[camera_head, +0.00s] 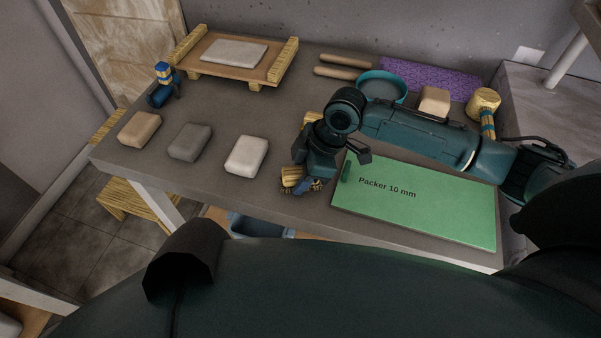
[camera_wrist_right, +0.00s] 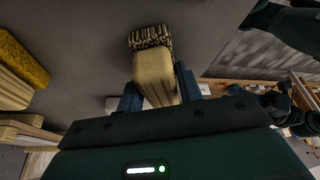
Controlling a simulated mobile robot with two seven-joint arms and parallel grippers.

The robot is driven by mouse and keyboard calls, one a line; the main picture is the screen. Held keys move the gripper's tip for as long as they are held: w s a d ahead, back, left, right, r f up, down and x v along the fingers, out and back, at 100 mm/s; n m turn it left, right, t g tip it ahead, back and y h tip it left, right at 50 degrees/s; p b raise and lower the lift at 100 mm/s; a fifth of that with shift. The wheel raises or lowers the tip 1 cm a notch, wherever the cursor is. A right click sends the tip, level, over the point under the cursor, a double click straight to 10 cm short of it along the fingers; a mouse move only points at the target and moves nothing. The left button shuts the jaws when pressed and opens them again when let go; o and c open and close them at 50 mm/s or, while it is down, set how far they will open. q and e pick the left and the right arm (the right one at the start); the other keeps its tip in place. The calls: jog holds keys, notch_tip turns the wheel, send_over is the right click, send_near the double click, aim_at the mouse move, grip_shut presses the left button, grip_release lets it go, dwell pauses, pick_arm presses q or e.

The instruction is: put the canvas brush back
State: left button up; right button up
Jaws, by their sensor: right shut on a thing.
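The canvas brush (camera_wrist_right: 154,72), a pale wooden block with a dark-and-cream striped bristle end, is between the fingers of my right gripper (camera_wrist_right: 158,92) in the right wrist view. In the head view my right gripper (camera_head: 305,184) is over the front middle of the table, shut on the brush (camera_head: 291,178), whose yellowish end shows at the fingertips. The gripper hides part of the brush. I cannot tell whether the brush touches the table. My left gripper is not in view.
A green board marked "Packer 10 mm" (camera_head: 420,208) lies right of the gripper. Tan (camera_head: 139,130), grey (camera_head: 189,142) and white (camera_head: 247,156) blocks lie left. Behind are a wooden stand with a slab (camera_head: 234,53), a teal round tray (camera_head: 381,87) and a purple mat (camera_head: 430,77).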

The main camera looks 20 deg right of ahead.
jog(key=shift+f, duration=0.15)
jog(key=o, duration=0.9)
jog(key=v, duration=1.2)
jog(key=shift+r, duration=0.2)
